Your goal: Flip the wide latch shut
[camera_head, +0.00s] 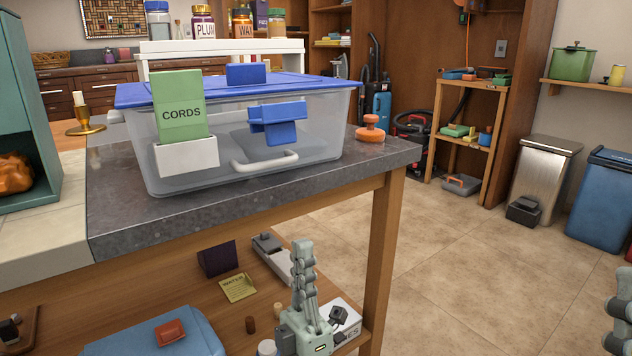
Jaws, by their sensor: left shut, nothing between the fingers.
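A clear plastic bin (315,142) with a blue lid (182,92) stands on the dark stone counter. A wide blue latch (277,115) is on the bin's front wall, below the lid's rim, and stands out from the wall. I cannot tell whether it is fastened. My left gripper (302,246) points up in front of the counter, below and apart from the latch; its fingers are together and empty. My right gripper (620,308) shows only partly at the right edge, far from the bin; its finger state is unclear.
A green CORDS card (180,107) stands in a white holder (187,154) at the bin's front left. A white handle (264,162) sits below the latch. A blue block (246,74) is on the lid. An orange knobbed object (370,128) stands right of the bin.

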